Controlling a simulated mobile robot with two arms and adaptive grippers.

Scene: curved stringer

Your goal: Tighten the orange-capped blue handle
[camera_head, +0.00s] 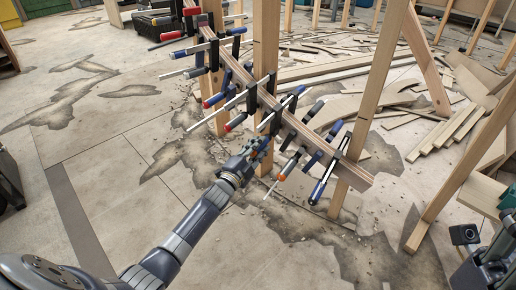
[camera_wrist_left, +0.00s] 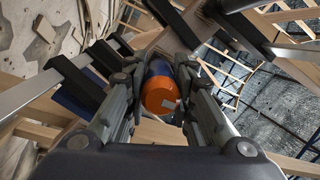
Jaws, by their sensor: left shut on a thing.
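The orange-capped blue handle shows in the left wrist view, its round orange cap (camera_wrist_left: 161,94) facing the camera and a bit of blue behind it. My left gripper (camera_wrist_left: 160,100) has its fingers on both sides of the handle and is shut on it. In the head view my left gripper (camera_head: 260,148) reaches up from the lower left to the lower side of the clamped curved stringer (camera_head: 290,118). The fingers and handle are small and partly hidden there. Part of my right gripper (camera_head: 492,266) shows at the lower right edge, away from the clamps; its finger opening is unclear.
Several bar clamps with blue, red or orange-ended handles line the stringer close around my left gripper, including a clamp with an orange end (camera_head: 282,177). Wooden posts (camera_head: 372,100) stand beside it. Loose planks (camera_head: 450,125) litter the right. The left floor is mostly clear.

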